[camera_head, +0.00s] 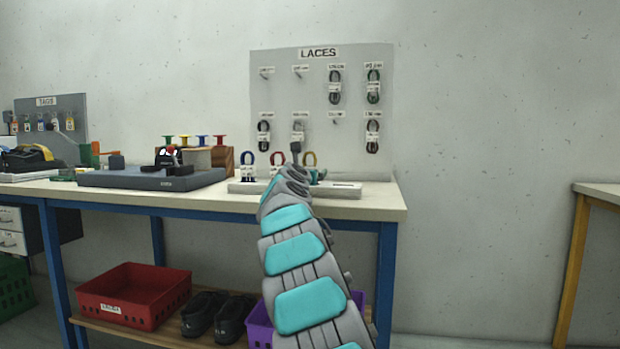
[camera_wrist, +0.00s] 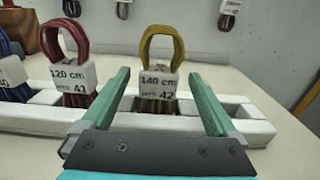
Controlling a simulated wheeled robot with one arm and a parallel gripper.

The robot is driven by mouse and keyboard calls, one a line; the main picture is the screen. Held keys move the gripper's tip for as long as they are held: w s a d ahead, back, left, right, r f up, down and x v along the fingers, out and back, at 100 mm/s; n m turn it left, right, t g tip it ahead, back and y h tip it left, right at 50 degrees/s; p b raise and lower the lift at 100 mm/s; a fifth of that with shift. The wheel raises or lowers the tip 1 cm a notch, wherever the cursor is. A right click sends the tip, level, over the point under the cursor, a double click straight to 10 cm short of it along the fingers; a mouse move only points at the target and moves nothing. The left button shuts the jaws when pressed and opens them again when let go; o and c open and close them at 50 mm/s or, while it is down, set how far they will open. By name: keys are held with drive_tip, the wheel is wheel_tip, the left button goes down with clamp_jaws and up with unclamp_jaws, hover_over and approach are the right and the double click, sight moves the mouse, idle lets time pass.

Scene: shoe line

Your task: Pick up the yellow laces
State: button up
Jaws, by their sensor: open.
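The yellow laces (camera_wrist: 161,45) stand as a looped bundle with a white label reading 140 cm in a slot of the white rack (camera_wrist: 40,117). My gripper (camera_wrist: 160,95) is open, with one green finger on each side of the yellow bundle's label. The fingers look apart from the label.
Red laces (camera_wrist: 72,45) with a 120 cm label stand just left of my left finger. Blue laces (camera_head: 248,160) stand farther left. The LACES pegboard (camera_head: 350,105) with hanging bundles rises behind. A grey tray (camera_head: 130,177) lies left on the table.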

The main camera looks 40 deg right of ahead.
drive_tip(key=shift+p+x, duration=0.65)
drive_tip(key=shift+x, duration=1.2)
drive_tip(key=shift+w+d, duration=0.15)
drive_tip(key=shift+w, duration=0.05)
drive_tip(key=c, duration=1.4)
drive_tip(key=shift+r, duration=0.1)
